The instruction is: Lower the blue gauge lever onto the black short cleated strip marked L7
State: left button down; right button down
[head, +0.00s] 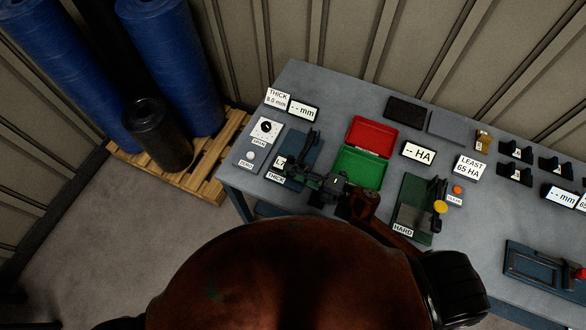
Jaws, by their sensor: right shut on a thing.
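The thickness gauge stands at the left end of the bench, with a dark blue base (316,152) and a THICK label on its front. Its lever (308,143) looks almost black in this light and slants over the base. A white tag reading L7 (281,162) shows at the base's left; the black strip it marks is mostly hidden. My right gripper (302,176) is at the front of the gauge, shut at the lever's near end; the exact contact is hidden. Whether the lever touches the strip I cannot tell. My left gripper is out of view.
A red and green tray (372,137) lies right of the gauge, close to my right gripper. The hardness tester (411,215) stands further right. A ZERO and DATUM panel (250,158) is at the left. Blue rolls (172,52) stand on a pallet beyond the bench.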

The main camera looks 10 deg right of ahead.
jog(key=shift+f, duration=0.15)
jog(key=c, duration=1.8)
grip_release()
jog(key=shift+o, duration=0.2)
jog(key=shift+s+d, duration=0.1)
jog(key=v, duration=1.1)
jog(key=shift+s+d, duration=0.2)
jog(key=shift+d, duration=0.15)
